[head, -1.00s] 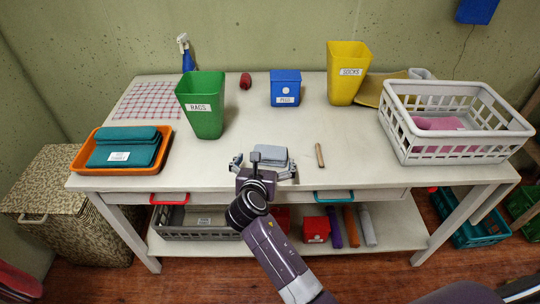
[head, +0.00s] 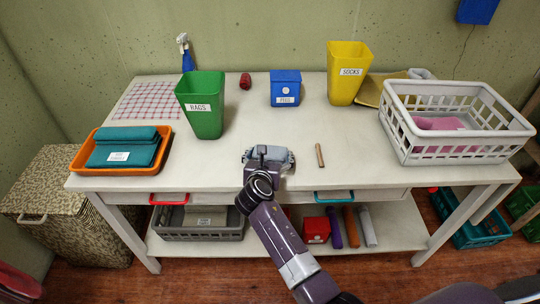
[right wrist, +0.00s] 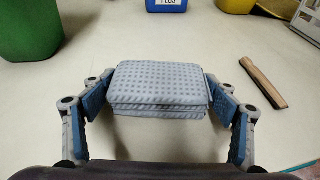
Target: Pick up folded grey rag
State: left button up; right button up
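The folded grey rag (head: 270,152) lies on the white worktable near its front edge, in the middle. In the right wrist view the rag (right wrist: 160,85) is a thick, layered block with a dotted pattern. My right gripper (head: 268,158) is at the rag, with one finger on each side. In the right wrist view both fingertips of the right gripper (right wrist: 160,92) press against the rag's left and right sides. The rag still appears to rest on the table. My left gripper is not in view.
A green RAGS bin (head: 205,118), blue box (head: 285,97) and yellow SOCKS bin (head: 347,85) stand behind. An orange tray (head: 78,168) with teal cloths is left, a white basket (head: 395,125) right. A wooden peg-like piece (head: 320,155) lies right of the rag.

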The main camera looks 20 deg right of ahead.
jog(key=c, duration=0.5)
